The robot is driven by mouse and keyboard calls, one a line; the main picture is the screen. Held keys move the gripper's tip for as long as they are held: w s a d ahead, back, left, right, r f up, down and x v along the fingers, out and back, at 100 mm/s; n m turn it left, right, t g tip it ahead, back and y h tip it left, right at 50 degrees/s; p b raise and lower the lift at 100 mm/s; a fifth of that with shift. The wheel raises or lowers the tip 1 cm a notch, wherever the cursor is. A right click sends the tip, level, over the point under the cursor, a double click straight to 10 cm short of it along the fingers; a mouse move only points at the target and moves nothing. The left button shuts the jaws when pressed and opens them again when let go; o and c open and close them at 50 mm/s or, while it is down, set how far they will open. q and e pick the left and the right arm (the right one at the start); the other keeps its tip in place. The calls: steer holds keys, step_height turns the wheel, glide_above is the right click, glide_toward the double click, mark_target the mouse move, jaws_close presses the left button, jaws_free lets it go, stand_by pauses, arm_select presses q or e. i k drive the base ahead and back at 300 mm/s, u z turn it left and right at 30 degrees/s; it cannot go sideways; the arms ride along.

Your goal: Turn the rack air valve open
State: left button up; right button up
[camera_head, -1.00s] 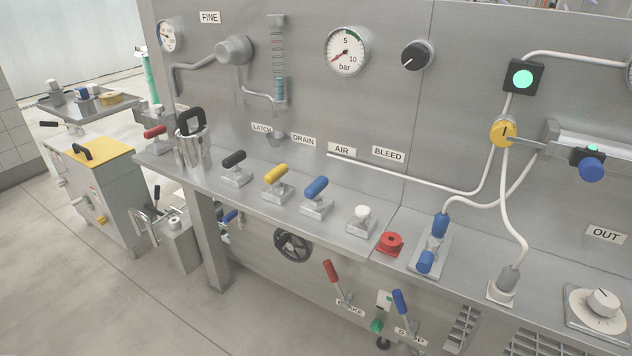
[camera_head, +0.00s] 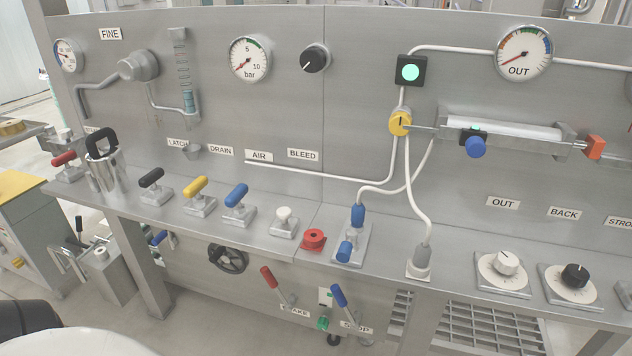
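The AIR label (camera_head: 259,156) is on the upright steel panel. Below it on the bench ledge stands a lever valve with a blue handle (camera_head: 236,196) on a small metal base; it lines up with this label in the row. The handle lies tilted, pointing up and to the right. Left of it are a yellow-handled valve (camera_head: 195,189) and a black-handled valve (camera_head: 150,179). A white-knobbed valve (camera_head: 283,217) is to the right, below the BLEED label (camera_head: 303,154). Neither gripper is in view, and nothing touches the blue handle.
A steel pot with a black handle (camera_head: 106,172) stands left on the ledge. A red knob (camera_head: 314,240) and a blue-ended fitting (camera_head: 350,243) are to the right. A bar gauge (camera_head: 249,59) hangs above. Red and blue levers stick up below the ledge.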

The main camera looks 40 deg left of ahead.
mark_target(233, 199)
steer(key=z, duration=1.9)
steer(key=k, duration=1.1)
steer(key=u, duration=2)
